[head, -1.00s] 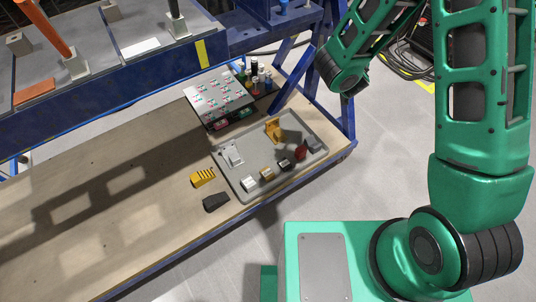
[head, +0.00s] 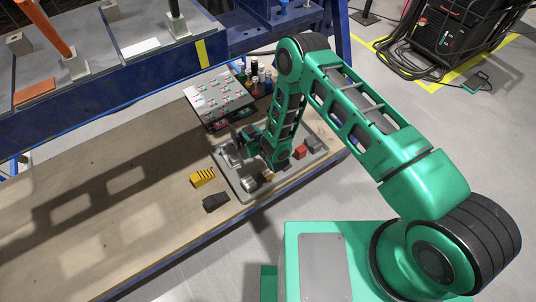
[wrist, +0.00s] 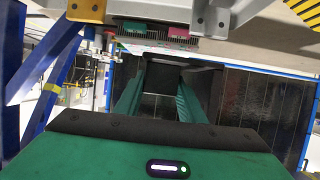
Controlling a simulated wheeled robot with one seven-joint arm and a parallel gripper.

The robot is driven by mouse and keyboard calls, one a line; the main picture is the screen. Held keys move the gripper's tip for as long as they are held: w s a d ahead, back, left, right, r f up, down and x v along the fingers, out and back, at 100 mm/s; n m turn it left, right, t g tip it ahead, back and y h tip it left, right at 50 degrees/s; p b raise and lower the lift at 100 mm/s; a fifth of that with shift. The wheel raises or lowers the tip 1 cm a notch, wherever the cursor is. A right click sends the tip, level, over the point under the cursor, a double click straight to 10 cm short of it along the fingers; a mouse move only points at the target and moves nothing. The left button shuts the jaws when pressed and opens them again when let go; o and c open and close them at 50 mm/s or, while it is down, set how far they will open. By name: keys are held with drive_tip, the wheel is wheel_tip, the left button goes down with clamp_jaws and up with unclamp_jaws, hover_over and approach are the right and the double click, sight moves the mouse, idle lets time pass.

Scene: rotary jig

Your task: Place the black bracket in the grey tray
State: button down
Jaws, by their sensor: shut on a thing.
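The grey tray (head: 242,195) lies on the wooden bench, partly covered by my arm. My gripper (head: 242,142) is low over the tray's left part, and the arm hides much of it in the head view. In the wrist view my gripper (wrist: 160,95) is shut on a dark piece, which looks like the black bracket (wrist: 160,80), held between two teal fingers. Whether the bracket touches the tray cannot be told.
A red block (head: 300,152) and a grey block (head: 313,143) sit at the tray's right. A pale block (head: 249,184) is at its front. A yellow striped piece (head: 203,176) lies left of the tray. A panel (head: 217,97) with several coloured parts stands behind. The bench's left is clear.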

drive_tip(key=shift+n+y, duration=0.4)
drive_tip(key=shift+y, duration=0.1)
drive_tip(key=s+f, duration=0.1)
drive_tip(key=s+a+f, duration=0.1)
drive_tip(key=f, duration=0.1)
drive_tip(key=s+a+f, duration=0.1)
drive_tip(key=shift+a+f, duration=0.1)
drive_tip(key=shift+f, duration=0.1)
drive_tip(key=w+d+f, duration=0.1)
drive_tip(key=d+f, duration=0.1)
drive_tip(key=d, duration=0.1)
drive_tip(key=w+d+f, duration=0.2)
drive_tip(key=d, duration=0.2)
drive_tip(key=w+d+f, duration=0.1)
drive_tip(key=d+f, duration=0.2)
drive_tip(key=shift+w+d+f, duration=0.1)
drive_tip(key=shift+w+d, duration=0.1)
drive_tip(key=shift+d, duration=0.05)
drive_tip(key=shift+f, duration=2)
drive_tip(key=shift+f, duration=0.1)
drive_tip(key=c, duration=1.2)
unclamp_jaws()
drive_tip(key=shift+o, duration=0.2)
drive_tip(key=v, duration=1.2)
drive_tip(key=shift+r, duration=0.3)
